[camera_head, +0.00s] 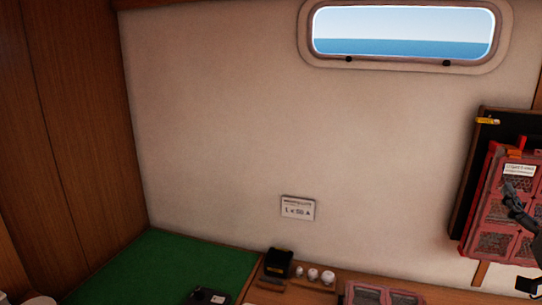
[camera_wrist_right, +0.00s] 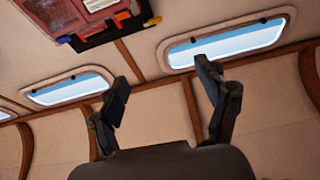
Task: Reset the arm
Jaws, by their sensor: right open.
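My right gripper (camera_head: 521,245) shows at the right edge of the head view, in front of a red case (camera_head: 491,192) on the wall. In the right wrist view the same gripper (camera_wrist_right: 162,75) has its two dark fingers spread apart, with nothing between them. The rest of the right arm is out of the head view. My left gripper is in neither view.
A black panel (camera_head: 489,122) with a yellow clip (camera_head: 487,121) is on the wall behind the red case. A green surface (camera_head: 170,268) lies at lower left. A small black holder (camera_head: 278,262) and several white round items stand on the wooden ledge. A labelled plate (camera_head: 298,208) is on the bare wall.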

